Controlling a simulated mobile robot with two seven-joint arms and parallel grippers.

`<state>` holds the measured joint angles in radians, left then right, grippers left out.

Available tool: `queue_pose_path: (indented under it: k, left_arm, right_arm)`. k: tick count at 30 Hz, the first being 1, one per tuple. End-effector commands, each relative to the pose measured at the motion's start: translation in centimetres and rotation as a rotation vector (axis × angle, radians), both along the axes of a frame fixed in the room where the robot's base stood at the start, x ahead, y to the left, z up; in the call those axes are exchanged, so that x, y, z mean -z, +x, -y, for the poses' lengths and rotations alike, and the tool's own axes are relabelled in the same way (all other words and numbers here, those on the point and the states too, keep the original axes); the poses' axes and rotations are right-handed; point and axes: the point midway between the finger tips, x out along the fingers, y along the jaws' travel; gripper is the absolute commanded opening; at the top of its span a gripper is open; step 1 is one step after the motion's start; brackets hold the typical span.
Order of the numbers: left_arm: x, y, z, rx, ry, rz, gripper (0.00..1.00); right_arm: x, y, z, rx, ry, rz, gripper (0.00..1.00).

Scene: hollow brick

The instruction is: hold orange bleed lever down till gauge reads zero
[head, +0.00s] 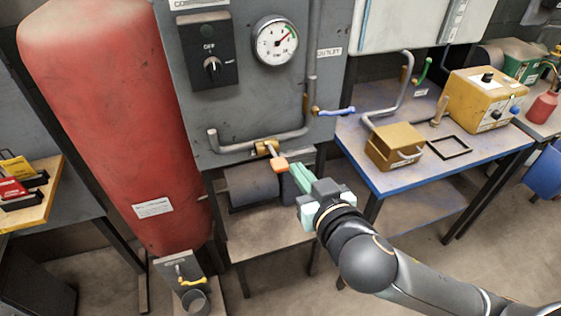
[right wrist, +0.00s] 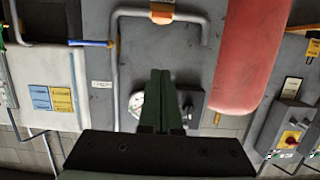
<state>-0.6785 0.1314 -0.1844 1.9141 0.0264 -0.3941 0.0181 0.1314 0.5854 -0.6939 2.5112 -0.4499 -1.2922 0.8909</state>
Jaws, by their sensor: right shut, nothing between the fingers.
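The orange bleed lever (head: 280,165) sticks out from a brass valve (head: 266,148) at the bottom of the grey panel. The round white gauge (head: 276,41) is higher on the panel; its pointer seems to lie toward the upper right, but its reading is too small to tell. My right gripper (head: 299,177) is shut and empty, its green fingertips just right of and slightly below the lever's orange end. I cannot tell whether they touch. In the right wrist view the shut fingers (right wrist: 160,95) partly cover the gauge (right wrist: 136,104), and an orange piece (right wrist: 162,12) shows at the top edge. My left gripper is out of view.
A grey pipe (head: 240,146) runs along the panel's lower part. A blue-handled valve (head: 335,111) is to the right, a black OFF switch (head: 209,68) left of the gauge. A red tank (head: 115,120) stands left; a blue bench (head: 395,182) with boxes stands right.

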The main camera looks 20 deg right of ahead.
Motion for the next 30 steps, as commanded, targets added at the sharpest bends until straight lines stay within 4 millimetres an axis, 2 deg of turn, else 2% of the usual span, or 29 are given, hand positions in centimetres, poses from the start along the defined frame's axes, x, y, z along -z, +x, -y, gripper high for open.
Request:
queue_pose_path:
  k: [5, 10, 23, 25, 30]
  left_arm:
    - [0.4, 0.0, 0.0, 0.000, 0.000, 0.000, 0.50]
    - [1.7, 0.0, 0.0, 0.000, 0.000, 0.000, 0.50]
    - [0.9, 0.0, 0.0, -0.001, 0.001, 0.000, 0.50]
    - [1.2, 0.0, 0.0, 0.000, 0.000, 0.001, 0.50]
    - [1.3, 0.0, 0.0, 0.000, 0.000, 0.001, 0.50]
  right_arm:
    - [0.3, 0.4, 0.0, 0.000, -0.001, 0.001, 0.00]
    - [0.9, 2.2, -0.1, 0.000, -0.001, 0.003, 0.00]
    - [2.4, 9.9, -0.3, 0.000, -0.002, -0.001, 0.00]
    - [4.0, 9.8, -0.3, 0.000, -0.004, -0.006, 0.00]
    - [5.9, 9.7, -0.3, -0.001, -0.004, -0.004, 0.00]
